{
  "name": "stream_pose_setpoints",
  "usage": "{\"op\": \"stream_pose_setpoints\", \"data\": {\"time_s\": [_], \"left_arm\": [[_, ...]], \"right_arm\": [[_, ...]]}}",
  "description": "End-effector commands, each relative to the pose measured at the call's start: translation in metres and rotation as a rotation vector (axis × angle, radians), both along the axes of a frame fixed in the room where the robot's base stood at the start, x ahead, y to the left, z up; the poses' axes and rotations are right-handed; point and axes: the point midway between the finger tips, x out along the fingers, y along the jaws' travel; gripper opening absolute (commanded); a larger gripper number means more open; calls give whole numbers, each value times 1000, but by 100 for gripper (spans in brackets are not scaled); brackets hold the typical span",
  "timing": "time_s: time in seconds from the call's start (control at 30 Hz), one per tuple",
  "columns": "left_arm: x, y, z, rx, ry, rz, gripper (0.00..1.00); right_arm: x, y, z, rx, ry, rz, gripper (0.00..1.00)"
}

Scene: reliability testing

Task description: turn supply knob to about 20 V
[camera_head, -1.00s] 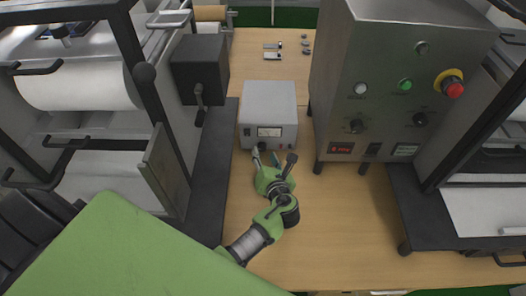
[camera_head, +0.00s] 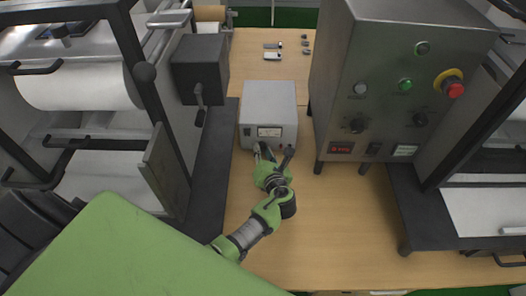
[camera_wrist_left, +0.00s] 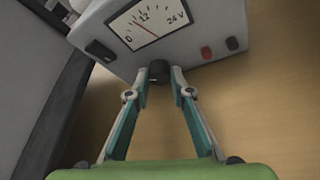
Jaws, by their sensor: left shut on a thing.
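The grey power supply (camera_head: 268,106) stands on the wooden table in the head view, its front facing me. The dark supply knob (camera_wrist_left: 159,70) sits below the meter. My left gripper (camera_head: 271,151) is at the supply's front; in the wrist view its fingers (camera_wrist_left: 156,80) are shut on the knob, one on each side. My right gripper is out of view.
A black switch (camera_wrist_left: 100,50) and a red terminal (camera_wrist_left: 206,53) flank the knob. A large metal control box (camera_head: 400,80) stands close on the right, a dark box (camera_head: 200,65) on the left. Small metal parts (camera_head: 273,50) lie behind the supply. The table in front is clear.

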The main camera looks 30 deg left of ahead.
Motion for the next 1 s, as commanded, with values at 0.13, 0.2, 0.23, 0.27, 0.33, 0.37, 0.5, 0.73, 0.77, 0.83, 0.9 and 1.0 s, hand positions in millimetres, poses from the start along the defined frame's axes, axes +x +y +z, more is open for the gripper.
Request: {"op": "stream_pose_setpoints", "data": {"time_s": [0.13, 0.2, 0.23, 0.27, 0.33, 0.37, 0.5, 0.73, 0.77, 0.83, 0.9, 1.0], "left_arm": [[1, -1, 1, 38, 19, 0, 0], [1, 0, 2, 70, 34, -1, 0], [1, 0, 2, 85, 42, 0, 0], [1, 0, 2, 102, 50, 0, 0], [1, 0, 2, 146, 70, 0, 0], [1, -1, 1, 166, 81, 0, 0], [1, -1, 0, 265, 127, 0, 0], [2, -2, -2, 409, 196, 1, 0], [2, -2, -2, 424, 204, 0, 0], [2, -2, -2, 458, 218, 1, 0], [2, -2, -2, 487, 233, 1, 0], [2, -2, -3, 517, 248, 1, 0]], "right_arm": [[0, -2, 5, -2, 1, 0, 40], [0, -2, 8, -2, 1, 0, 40], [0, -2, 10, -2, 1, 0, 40], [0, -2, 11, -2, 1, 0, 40], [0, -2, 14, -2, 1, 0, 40], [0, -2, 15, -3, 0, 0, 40], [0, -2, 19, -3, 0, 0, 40], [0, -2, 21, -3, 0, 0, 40], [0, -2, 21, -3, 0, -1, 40], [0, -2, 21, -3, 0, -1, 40], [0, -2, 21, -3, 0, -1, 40], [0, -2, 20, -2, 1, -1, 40]]}}
